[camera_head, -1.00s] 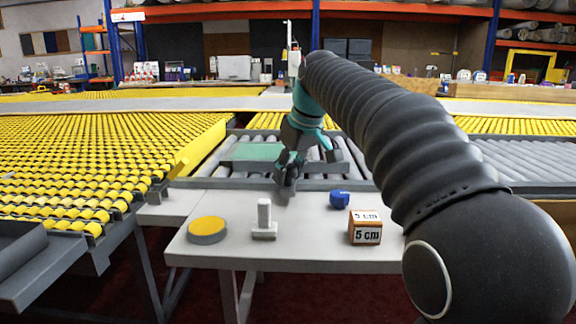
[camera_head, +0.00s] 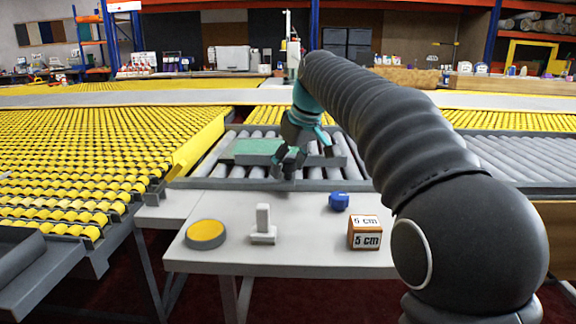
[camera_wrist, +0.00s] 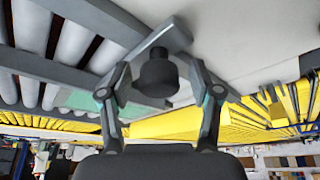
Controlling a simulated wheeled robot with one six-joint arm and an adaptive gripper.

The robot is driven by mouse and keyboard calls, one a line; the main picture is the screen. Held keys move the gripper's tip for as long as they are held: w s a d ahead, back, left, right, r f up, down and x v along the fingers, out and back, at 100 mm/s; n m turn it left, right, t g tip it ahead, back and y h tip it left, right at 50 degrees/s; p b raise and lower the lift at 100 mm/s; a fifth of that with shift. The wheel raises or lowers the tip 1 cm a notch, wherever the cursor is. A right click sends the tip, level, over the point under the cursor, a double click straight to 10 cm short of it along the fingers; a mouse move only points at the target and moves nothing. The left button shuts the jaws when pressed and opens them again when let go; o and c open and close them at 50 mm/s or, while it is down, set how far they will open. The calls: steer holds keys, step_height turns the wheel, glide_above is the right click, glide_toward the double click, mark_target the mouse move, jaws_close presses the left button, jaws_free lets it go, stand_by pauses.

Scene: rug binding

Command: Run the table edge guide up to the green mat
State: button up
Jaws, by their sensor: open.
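The green mat (camera_head: 258,147) lies flat on the grey rollers behind the white table. In the wrist view, part of the mat (camera_wrist: 78,99) shows beside my left finger. A grey bar with a dark round knob (camera_wrist: 157,76), which looks like the edge guide, shows in the wrist view. My gripper (camera_wrist: 160,92) is open with its fingers on either side of the knob; I see gaps between knob and fingers. In the head view my gripper (camera_head: 289,174) points down at the table's far edge, just right of the mat. It hides part of the guide there.
On the white table (camera_head: 310,250) stand a yellow-topped disc (camera_head: 205,234), a pale upright block on a foot (camera_head: 263,226), a blue object (camera_head: 339,202) and a 5 cm cube (camera_head: 364,232). Yellow roller conveyors (camera_head: 90,150) lie left. Grey rollers (camera_head: 525,163) lie right.

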steer(key=v, duration=1.1)
steer(key=shift+s+r, duration=0.15)
steer(key=shift+r, duration=0.2)
steer(key=shift+d, duration=0.2)
